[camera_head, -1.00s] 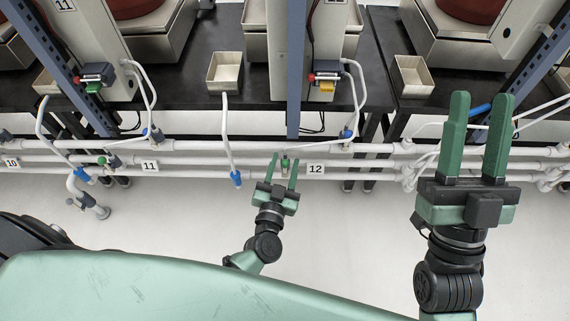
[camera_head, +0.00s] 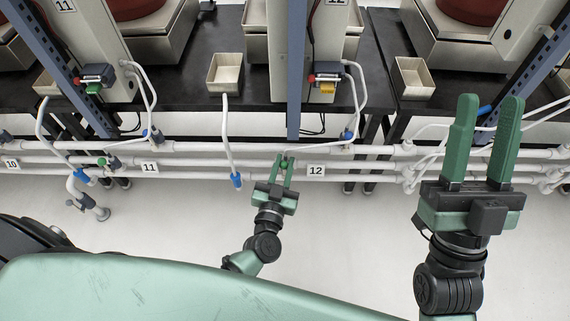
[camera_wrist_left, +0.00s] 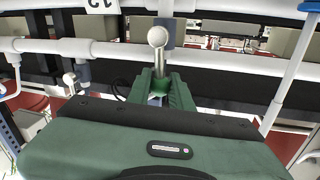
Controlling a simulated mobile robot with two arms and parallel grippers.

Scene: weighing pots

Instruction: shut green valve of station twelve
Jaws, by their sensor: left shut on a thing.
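The green valve (camera_head: 284,163) of station twelve sits on the white pipes, just left of the label 12 (camera_head: 316,169). My left gripper (camera_head: 282,162) reaches up to it from below in the head view, with its green fingers shut on the valve's handle. In the left wrist view the fingers (camera_wrist_left: 160,86) are close together below a pale round knob (camera_wrist_left: 158,37) on the pipe. They hide much of the handle, and I cannot tell its exact angle. My right gripper (camera_head: 485,125) is open and empty, raised at the right in front of the pipes.
Another green valve (camera_head: 102,162) is on the pipes left of the label 11 (camera_head: 149,167). A hanging hose with a blue end (camera_head: 236,180) is left of my left gripper. White pipes (camera_head: 370,149) run below the black table (camera_head: 180,98). The pale floor in front is clear.

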